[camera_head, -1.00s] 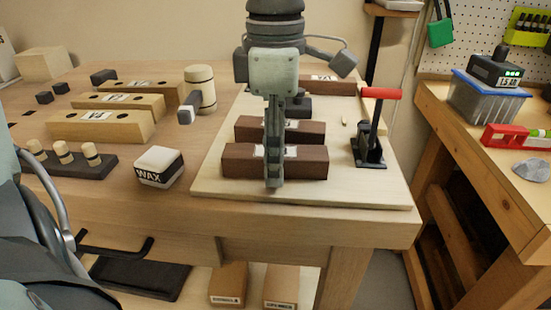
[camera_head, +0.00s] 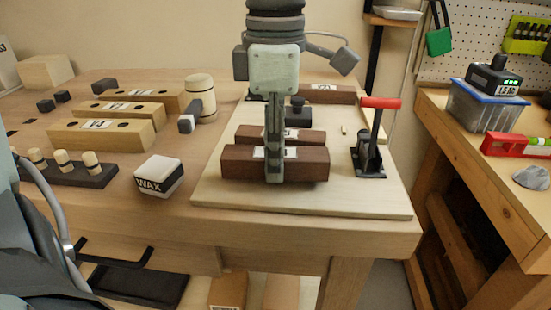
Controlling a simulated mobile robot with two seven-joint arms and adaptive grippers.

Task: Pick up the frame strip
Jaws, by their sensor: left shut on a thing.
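A dark brown wooden strip (camera_head: 304,165) with a white label is at the front of the pale board in the head view. It looks like the frame strip, though its label is partly hidden and unreadable. My left gripper (camera_head: 274,172) comes down over the middle of this strip and is shut on it. The strip is level and seems held slightly above the board; the gap beneath is hard to see. A second dark brown strip (camera_head: 310,137) is just behind it, partly hidden by the strip and gripper. My right gripper is not in view.
The pale board (camera_head: 300,206) carries a red-handled clamp (camera_head: 370,150) to the right and another brown strip (camera_head: 335,95) at the back. A wax block (camera_head: 159,176), a mallet (camera_head: 200,98) and light wooden blocks (camera_head: 97,134) are to the left. The board's front is clear.

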